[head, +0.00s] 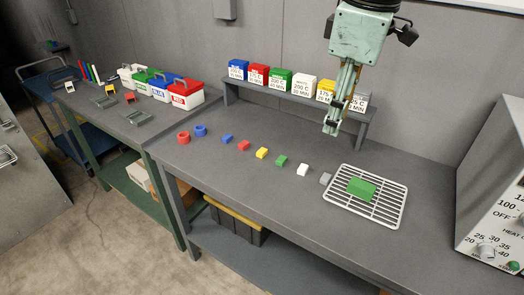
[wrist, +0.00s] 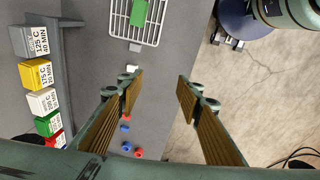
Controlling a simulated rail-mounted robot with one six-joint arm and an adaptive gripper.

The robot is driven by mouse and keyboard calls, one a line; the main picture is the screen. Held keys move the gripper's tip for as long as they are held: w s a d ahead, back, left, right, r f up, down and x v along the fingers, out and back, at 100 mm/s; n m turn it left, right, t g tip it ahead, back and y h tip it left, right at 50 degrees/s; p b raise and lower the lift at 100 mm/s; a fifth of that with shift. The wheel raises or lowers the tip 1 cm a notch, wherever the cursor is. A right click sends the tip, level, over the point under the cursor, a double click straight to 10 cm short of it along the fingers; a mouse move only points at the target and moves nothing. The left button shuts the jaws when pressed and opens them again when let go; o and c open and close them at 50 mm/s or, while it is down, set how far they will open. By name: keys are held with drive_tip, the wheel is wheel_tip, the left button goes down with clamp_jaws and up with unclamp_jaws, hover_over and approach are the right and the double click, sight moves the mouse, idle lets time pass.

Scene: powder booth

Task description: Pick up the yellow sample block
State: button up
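The yellow sample block (head: 262,152) lies on the grey bench in the head view, in a row between the red block (head: 244,145) and the green block (head: 281,160). I cannot make it out in the wrist view, where my left-hand finger covers part of the row. My gripper (head: 332,130) is up above the bench, to the right of the yellow block and apart from it. In the wrist view my gripper (wrist: 159,87) is open, with its two fingers wide apart and nothing between them.
A white wire rack (head: 388,208) bears a large green block (head: 361,188). Small blue (head: 227,138), white (head: 303,170) and grey (head: 325,179) blocks share the row. A raised shelf (head: 290,98) with labelled boxes stands behind. A control box (head: 495,190) stands at right. The bench front is clear.

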drive_tip(key=w+a+f+n+g+p, duration=0.15)
drive_tip(key=w+a+n, duration=0.25)
drive_tip(key=w, duration=0.4)
drive_tip(key=w+a+f+n+t+p, duration=0.1)
drive_tip(key=w+a+f+n+p, duration=0.25)
drive_tip(key=w, duration=0.45)
drive_tip(key=n+g+p, duration=0.2)
drive_tip(key=n+p, duration=0.2)
drive_tip(key=n, duration=0.6)
hover_over(262, 150)
wheel_tip(262, 150, down, 14)
drive_tip(key=shift+s+d+m, duration=0.1)
drive_tip(key=shift+s+m, duration=0.15)
drive_tip(key=shift+f, duration=4.25)
drive_tip(key=shift+w+f+b, duration=0.1)
drive_tip(key=shift+f+b, duration=0.2)
drive_tip(key=shift+f, duration=2.3)
drive_tip(key=shift+c, duration=0.5)
